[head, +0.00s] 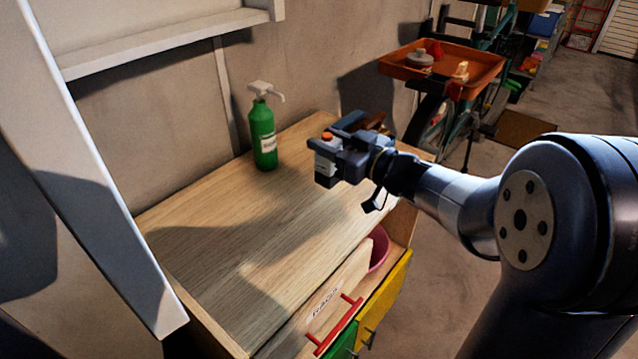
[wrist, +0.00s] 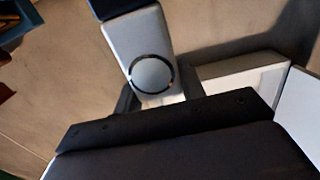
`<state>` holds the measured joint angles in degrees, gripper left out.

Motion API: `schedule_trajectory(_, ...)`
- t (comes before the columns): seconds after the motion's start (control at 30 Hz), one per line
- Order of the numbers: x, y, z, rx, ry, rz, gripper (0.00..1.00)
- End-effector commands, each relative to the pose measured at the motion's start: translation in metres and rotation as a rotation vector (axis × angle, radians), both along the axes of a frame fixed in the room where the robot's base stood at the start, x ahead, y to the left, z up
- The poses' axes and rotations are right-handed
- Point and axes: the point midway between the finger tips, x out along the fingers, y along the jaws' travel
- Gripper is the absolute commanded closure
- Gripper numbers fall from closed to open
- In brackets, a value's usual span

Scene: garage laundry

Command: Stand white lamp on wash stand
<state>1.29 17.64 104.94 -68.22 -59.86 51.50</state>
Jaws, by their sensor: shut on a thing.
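A white lamp (wrist: 143,38), pale grey in this light, shows in the wrist view with a round ringed disc on its face and a dark end. My gripper (wrist: 158,97) is shut on it, with dark fingers on both sides. In the head view my gripper (head: 338,162) is above the far right part of a wooden-topped cabinet (head: 225,225), which seems to be the wash stand. How much of the lamp shows there is hard to tell. I cannot tell any contact between the lamp and the top.
A green pump bottle (head: 263,138) stands at the back of the top. The front drawer (head: 322,300) is open, with a pink bowl (head: 379,250) in it. An orange tray (head: 478,62) is beyond. A white shelf (head: 165,40) is on the wall. The top's middle is clear.

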Motion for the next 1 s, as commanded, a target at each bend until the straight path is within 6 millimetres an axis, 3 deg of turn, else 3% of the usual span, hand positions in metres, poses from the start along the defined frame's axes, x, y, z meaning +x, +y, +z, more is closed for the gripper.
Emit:
schedule_trajectory(0.03, 0.000, 0.000, -0.015, 0.001, 0.005, -0.001, 0.88)
schedule_trajectory(0.1, 0.000, 0.000, -0.025, 0.002, 0.004, -0.001, 0.88)
schedule_trajectory(0.33, 0.000, 0.000, -0.042, 0.001, 0.002, -0.001, 0.88)
schedule_trajectory(0.5, 0.000, 0.000, -0.068, 0.002, 0.004, -0.001, 0.88)
schedule_trajectory(0.93, 0.000, 0.000, -0.075, 0.001, -0.001, -0.002, 0.88)
schedule_trajectory(0.97, 0.000, 0.000, -0.074, 0.000, 0.000, -0.002, 0.60)
schedule_trajectory(1.0, 0.000, 0.000, -0.074, 0.000, 0.000, -0.002, 0.56)
